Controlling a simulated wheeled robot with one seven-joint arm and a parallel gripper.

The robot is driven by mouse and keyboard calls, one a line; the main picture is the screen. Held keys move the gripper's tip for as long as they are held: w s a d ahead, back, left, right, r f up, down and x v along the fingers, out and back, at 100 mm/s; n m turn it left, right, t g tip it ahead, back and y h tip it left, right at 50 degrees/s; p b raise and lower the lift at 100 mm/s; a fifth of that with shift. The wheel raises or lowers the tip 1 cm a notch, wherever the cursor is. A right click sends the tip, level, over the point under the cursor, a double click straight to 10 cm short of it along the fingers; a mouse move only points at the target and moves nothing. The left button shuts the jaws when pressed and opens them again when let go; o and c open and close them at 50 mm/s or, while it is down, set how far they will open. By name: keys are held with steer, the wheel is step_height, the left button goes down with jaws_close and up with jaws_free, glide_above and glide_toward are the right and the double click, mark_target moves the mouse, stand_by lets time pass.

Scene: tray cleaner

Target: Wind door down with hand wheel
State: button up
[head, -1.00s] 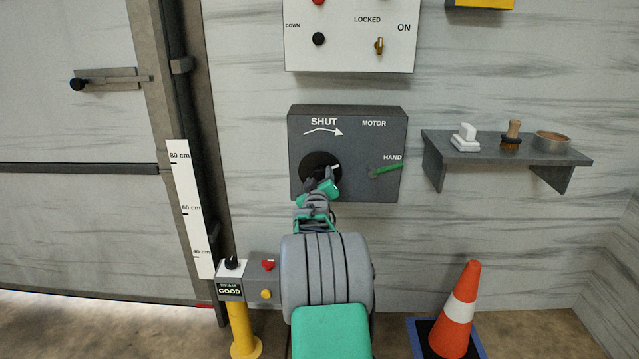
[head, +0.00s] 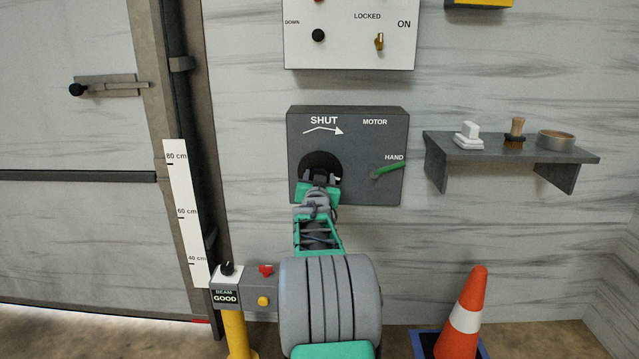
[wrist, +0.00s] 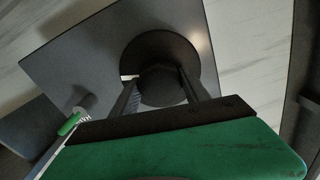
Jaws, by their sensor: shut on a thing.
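The dark round hand wheel (head: 313,160) is on the front of the grey drive box (head: 350,148), under the word SHUT and a right-pointing arrow. My gripper (head: 320,178) is at the wheel's lower part and hides some of it. In the wrist view my gripper (wrist: 160,90) has a finger on each side of the wheel's dark knob (wrist: 158,82), shut on it. A green lever (head: 388,170) on the box points toward HAND. The big pale door (head: 75,235) is at the left, with a bright strip along its bottom edge.
A height scale (head: 186,215) stands beside the door. A yellow post (head: 238,335) carries a box reading BEAM GOOD. A white control panel (head: 350,40) is above the drive box. A shelf (head: 510,148) and an orange cone (head: 463,315) are at the right.

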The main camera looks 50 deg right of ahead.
stand_by(0.3)
steer(key=o, duration=1.4)
steer(key=p+v, duration=0.1)
steer(key=v, duration=0.7)
